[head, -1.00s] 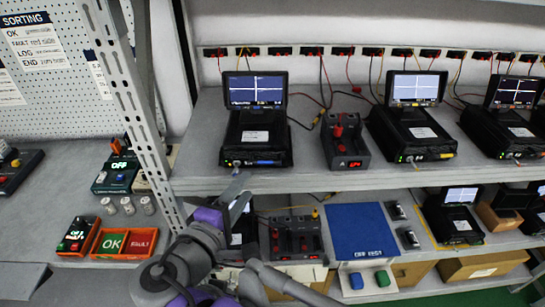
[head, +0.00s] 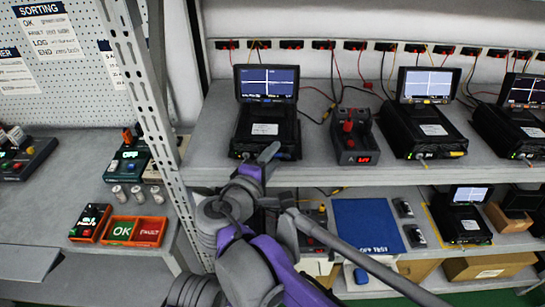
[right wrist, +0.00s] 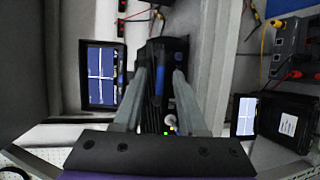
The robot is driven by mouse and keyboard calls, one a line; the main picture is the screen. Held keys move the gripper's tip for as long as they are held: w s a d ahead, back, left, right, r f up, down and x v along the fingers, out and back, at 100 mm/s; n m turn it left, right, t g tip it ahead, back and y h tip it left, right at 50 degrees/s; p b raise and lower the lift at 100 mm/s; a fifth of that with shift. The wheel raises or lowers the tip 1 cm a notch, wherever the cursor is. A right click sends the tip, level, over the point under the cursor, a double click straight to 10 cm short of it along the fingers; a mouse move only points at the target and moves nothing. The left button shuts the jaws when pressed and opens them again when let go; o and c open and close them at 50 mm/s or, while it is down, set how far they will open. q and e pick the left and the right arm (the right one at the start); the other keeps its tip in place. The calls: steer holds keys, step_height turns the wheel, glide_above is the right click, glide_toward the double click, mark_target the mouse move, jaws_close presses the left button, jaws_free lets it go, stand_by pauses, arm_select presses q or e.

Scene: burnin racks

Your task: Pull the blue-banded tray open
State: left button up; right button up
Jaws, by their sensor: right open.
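The blue-banded tray is the front of the leftmost black unit (head: 268,128) on the upper shelf, below a lit screen. In the head view my right gripper (head: 268,153) is in front of it and hides most of the blue band. In the right wrist view the blue band (right wrist: 158,82) shows on the unit's dark front (right wrist: 165,52), between my two spread fingers (right wrist: 160,72). My right gripper is open, its fingers either side of the band; I cannot tell whether they touch it. The tray looks closed. My left gripper is not in view.
A small red-buttoned box (head: 351,138) and a yellow-banded unit (head: 428,135) stand to the right on the same shelf (head: 330,173). A perforated metal post (head: 150,110) rises at the left. More devices and a blue mat (head: 368,225) are on the shelf below.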

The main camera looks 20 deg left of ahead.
jaws_close()
stand_by(1.3)
